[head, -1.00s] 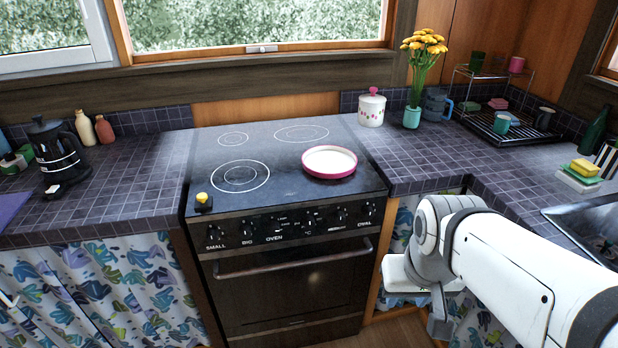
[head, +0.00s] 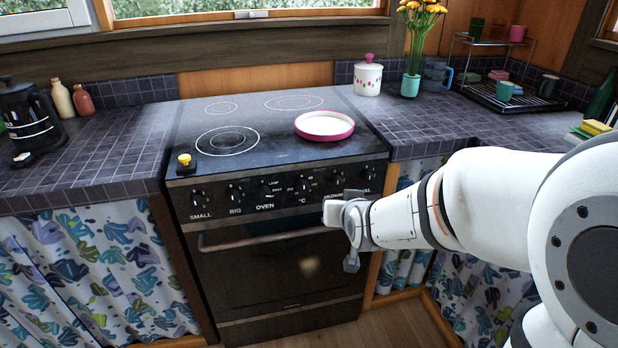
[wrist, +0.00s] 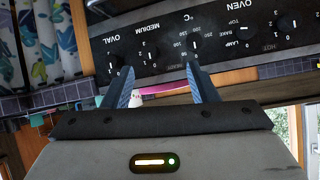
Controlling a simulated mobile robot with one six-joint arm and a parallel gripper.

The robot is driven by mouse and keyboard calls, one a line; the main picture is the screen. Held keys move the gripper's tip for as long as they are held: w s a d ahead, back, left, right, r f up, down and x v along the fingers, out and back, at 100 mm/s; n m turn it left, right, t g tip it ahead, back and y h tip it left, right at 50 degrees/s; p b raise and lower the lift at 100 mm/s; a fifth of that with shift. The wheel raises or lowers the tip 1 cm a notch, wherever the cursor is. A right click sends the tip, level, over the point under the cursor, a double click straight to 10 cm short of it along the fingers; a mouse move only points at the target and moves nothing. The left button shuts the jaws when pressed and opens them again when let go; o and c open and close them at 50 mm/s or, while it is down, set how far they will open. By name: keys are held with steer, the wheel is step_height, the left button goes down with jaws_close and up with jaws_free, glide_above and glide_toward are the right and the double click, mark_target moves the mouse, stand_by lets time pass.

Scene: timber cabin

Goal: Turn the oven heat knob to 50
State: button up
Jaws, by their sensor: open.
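The oven's control panel (head: 250,203) runs along the front of the black stove, with a row of black knobs. The oven heat knob (head: 304,186) is the one above the °C mark, and it also shows upside down in the wrist view (wrist: 195,42) with numbers around it. Its exact setting is too small to read. My gripper (head: 341,235) is in front of the panel's right part, to the right of and below the heat knob. In the wrist view its two blue fingers (wrist: 160,72) are apart and empty, with the heat knob near the right fingertip. The medium knob lies near the space between them.
The oven door handle (head: 260,236) runs below the panel, close to my gripper. A pink-rimmed pan (head: 324,126) sits on the hob, and a small yellow-topped item (head: 184,161) stands at its front left corner. Patterned curtains hang on both sides.

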mark_target(304, 190)
steer(key=w+a+f+t+y+b, duration=0.2)
steer(key=w+a+f+t+b, duration=0.4)
steer(key=a+f+b, duration=0.1)
steer(key=x, duration=0.7)
steer(key=shift+w+a, duration=0.15)
steer(key=shift+w, duration=0.05)
steer(key=c, duration=1)
